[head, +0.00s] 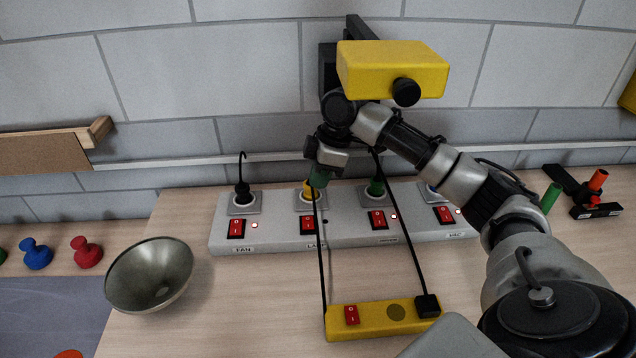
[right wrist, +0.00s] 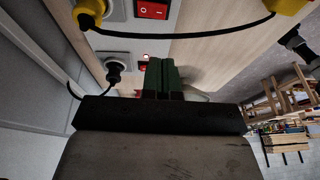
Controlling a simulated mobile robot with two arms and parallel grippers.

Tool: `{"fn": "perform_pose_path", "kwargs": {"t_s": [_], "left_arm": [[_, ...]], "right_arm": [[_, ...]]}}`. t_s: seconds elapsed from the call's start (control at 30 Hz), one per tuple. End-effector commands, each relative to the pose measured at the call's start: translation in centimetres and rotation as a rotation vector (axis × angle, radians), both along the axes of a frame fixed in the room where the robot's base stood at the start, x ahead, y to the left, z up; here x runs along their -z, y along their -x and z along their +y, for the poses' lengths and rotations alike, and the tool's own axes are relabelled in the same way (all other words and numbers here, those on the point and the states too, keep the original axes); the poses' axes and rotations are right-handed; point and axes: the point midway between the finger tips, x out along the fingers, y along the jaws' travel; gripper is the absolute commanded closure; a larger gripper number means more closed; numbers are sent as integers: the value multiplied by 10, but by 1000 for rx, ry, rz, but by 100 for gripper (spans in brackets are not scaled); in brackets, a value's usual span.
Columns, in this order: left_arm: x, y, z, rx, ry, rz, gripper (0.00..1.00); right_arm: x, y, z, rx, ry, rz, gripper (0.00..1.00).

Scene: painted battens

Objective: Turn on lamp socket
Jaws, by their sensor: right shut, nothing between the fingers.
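A grey power strip (head: 275,236) lies on the table against the wall, with several sockets and red rocker switches. The second socket from the left holds a yellow plug (head: 309,186). Its red switch (head: 307,226), above a label that seems to read LAMP, is partly hidden by a black cable; the small light beside it looks dark. My right gripper (head: 319,178) is above the strip near the yellow plug, its green fingers shut and empty. In the right wrist view the fingers (right wrist: 162,78) point toward the fan switch (right wrist: 143,68). The left gripper is not in view.
A black plug (head: 243,194) fills the fan socket and a green plug (head: 376,187) the third. Cables run to a yellow switch box (head: 380,318) in front. A metal bowl (head: 148,275) stands left.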

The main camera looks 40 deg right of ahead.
Motion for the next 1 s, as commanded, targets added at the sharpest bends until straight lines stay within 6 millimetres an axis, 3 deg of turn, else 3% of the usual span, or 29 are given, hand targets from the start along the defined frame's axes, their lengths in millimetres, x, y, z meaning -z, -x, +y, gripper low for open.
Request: {"fn": "perform_pose_path", "kwargs": {"t_s": [0.3, 0.5, 0.7, 1.0], "left_arm": [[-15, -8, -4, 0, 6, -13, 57], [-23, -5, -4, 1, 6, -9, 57], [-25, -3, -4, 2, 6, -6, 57], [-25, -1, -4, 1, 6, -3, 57]], "right_arm": [[64, -7, 19, -1, -3, 4, 100], [96, -5, 22, -1, 0, 3, 100], [111, -4, 23, 0, -1, 1, 100], [113, -4, 23, -1, 0, 0, 100]]}}
